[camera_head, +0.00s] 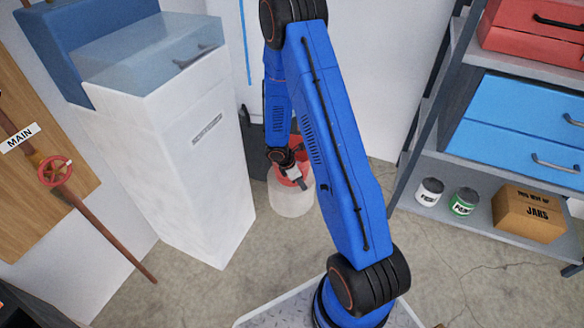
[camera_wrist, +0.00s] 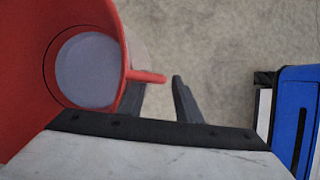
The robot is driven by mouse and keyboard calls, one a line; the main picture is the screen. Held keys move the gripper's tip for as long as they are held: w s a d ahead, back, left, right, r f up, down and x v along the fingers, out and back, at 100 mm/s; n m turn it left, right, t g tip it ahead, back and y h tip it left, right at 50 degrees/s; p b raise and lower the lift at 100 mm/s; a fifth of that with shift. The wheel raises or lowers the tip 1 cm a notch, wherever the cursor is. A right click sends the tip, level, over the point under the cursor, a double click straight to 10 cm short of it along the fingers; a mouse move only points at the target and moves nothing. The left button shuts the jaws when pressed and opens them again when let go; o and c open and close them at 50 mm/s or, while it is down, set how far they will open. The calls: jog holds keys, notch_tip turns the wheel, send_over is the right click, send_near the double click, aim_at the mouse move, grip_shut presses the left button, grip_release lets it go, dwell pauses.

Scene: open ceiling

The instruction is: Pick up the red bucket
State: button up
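The red bucket (camera_head: 291,158) sits on or just above a whitish round stand (camera_head: 291,200) beside the white cabinet in the head view. My arm hides part of it. In the wrist view the red bucket (camera_wrist: 25,75) fills the left side, and I look down into its open mouth at a grey round bottom. A short red bar sticks out from its rim toward the right. My gripper (camera_wrist: 160,90) is open, with its fingers apart, one next to the bucket's rim and one to the right. The bar's end reaches toward the gap; contact is unclear.
A tall white cabinet (camera_head: 185,150) with a clear blue lid stands close on the left. A shelf rack on the right holds blue drawers (camera_head: 520,125), paint cans (camera_head: 464,201) and a cardboard box (camera_head: 528,212). The concrete floor (camera_head: 245,275) between them is mostly clear.

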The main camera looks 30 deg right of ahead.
jog(key=shift+d+f, duration=0.1)
jog(key=shift+f, duration=0.25)
grip_shut()
dwell(1.2)
